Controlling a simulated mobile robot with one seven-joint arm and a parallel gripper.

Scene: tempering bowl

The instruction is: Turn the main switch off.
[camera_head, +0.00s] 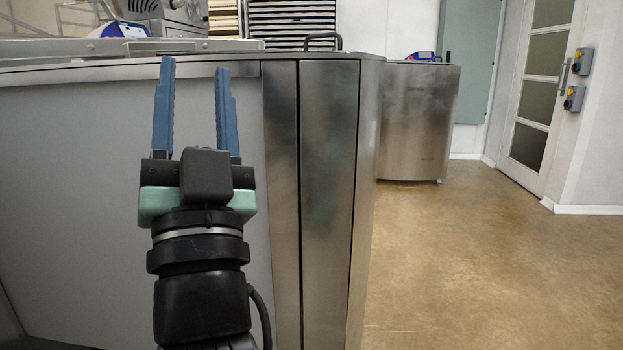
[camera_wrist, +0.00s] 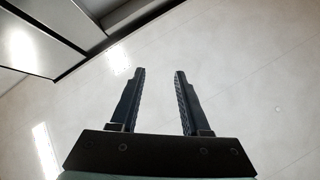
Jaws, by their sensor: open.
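I cannot tell from the frames which is the main switch, and the knob positions are too small to read. My gripper (camera_head: 194,75) is open and empty, with its blue fingers pointing up in front of the steel counter, far from both boxes. In the wrist view my gripper (camera_wrist: 160,75) is also open, with nothing between the fingers.
A steel counter (camera_head: 328,150) stands close in front at the left. A rounded steel cabinet (camera_head: 418,125) stands further back. A white door with glass panes (camera_head: 543,85) is beside the switch boxes. The brown floor (camera_head: 490,260) on the right is clear.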

